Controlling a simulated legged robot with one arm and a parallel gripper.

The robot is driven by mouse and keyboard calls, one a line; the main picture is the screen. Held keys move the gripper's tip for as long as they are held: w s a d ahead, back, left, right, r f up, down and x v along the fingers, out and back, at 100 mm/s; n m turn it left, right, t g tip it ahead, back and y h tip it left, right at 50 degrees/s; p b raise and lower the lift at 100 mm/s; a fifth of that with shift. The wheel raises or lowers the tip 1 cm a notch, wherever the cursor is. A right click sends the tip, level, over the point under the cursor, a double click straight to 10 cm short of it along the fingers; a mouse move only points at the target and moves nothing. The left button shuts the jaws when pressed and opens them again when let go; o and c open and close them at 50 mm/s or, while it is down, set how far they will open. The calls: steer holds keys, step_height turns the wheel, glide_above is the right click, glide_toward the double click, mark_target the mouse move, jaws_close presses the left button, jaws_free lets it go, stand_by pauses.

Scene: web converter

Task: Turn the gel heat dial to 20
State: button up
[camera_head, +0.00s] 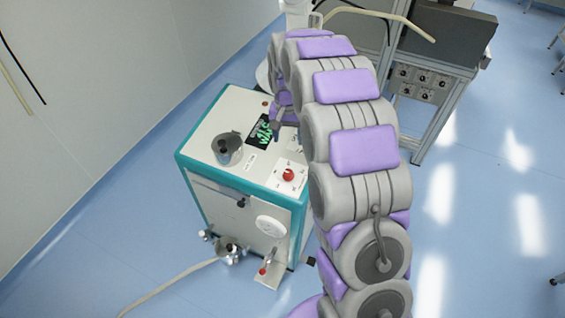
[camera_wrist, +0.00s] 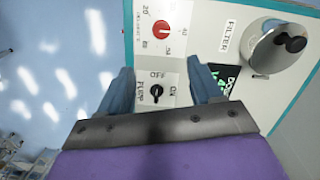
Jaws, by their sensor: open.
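The red dial (camera_wrist: 159,33) sits on a white plate on the machine's top, with numbers around it, 20 among them. The setting of its pointer is too small to read. The dial also shows in the head view (camera_head: 288,175), near the machine's front right corner. My gripper (camera_wrist: 161,72) is open and empty. Its two blue-grey fingers straddle the black pump switch (camera_wrist: 156,92), which has OFF and ON marks; I cannot tell the height above it. The red dial lies beyond the fingertips. In the head view my arm partly hides the gripper.
The teal-edged machine (camera_head: 222,165) also carries a metal cup (camera_head: 228,149) and a dark display with green digits (camera_head: 263,132). A round white disc (camera_head: 270,226) is on its front. A grey cabinet (camera_head: 440,45) stands at the back right.

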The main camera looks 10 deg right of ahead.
glide_above(288, 172)
step_height(288, 172, down, 5)
steer(key=f, duration=0.2)
steer(key=a+f+b, duration=0.1)
steer(key=f, duration=0.3)
steer(key=shift+a+f+b, duration=0.25)
steer(key=shift+a+b, duration=0.05)
steer(key=shift+b, duration=0.1)
steer(key=f, duration=0.1)
steer(key=d+f, duration=0.1)
steer(key=f, duration=0.1)
steer(key=d+f, duration=0.1)
steer(key=f, duration=0.1)
steer(key=shift+d+b, duration=0.25)
steer(key=shift+b, duration=0.1)
steer(key=shift+a, duration=0.85)
steer(key=shift+c, duration=0.8)
steer(key=shift+d, duration=0.6)
steer(key=c, duration=0.5)
steer(key=shift+a, duration=0.25)
steer(key=c, duration=0.4)
